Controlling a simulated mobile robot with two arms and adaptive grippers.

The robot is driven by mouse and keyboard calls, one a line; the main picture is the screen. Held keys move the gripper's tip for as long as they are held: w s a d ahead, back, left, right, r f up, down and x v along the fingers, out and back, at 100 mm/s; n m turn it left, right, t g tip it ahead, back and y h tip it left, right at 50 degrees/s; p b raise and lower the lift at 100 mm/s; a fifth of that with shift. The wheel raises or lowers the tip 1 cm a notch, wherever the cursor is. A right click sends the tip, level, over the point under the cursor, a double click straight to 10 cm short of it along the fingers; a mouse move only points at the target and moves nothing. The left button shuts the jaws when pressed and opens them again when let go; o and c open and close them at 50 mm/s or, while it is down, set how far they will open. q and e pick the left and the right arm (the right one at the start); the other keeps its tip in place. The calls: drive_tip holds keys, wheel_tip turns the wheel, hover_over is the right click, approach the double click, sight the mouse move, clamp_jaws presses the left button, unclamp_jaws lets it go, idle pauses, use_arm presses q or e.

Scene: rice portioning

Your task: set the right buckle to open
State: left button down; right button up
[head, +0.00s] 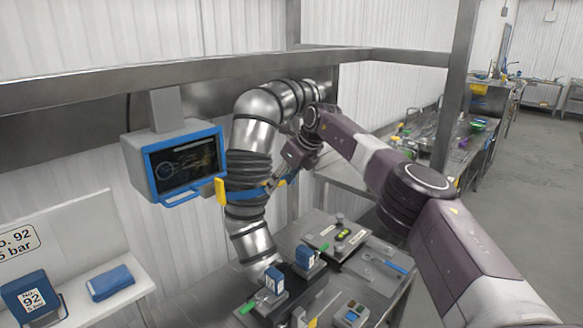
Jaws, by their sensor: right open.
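A silver pipe with dark ribbed sleeves (250,170) rises behind the bench. A blue band crosses its middle sleeve. A yellow buckle (221,191) sits at the left end of the band, beside the screen. The right buckle is not clearly visible; my right gripper and wrist cover much of the band's right side. My right gripper (273,183) is open, at the front right of the sleeve, close to the band. Whether it touches the band or buckle I cannot tell. My left gripper is not in view.
A blue-framed screen (183,163) hangs left of the pipe. A steel beam (150,72) runs above. A white shelf (72,306) stands at lower left.

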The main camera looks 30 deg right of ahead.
drive_tip(key=v, duration=1)
drive_tip(key=shift+s+d+r, duration=0.15)
drive_tip(key=shift+s+r, duration=0.05)
drive_tip(key=shift+s, duration=0.05)
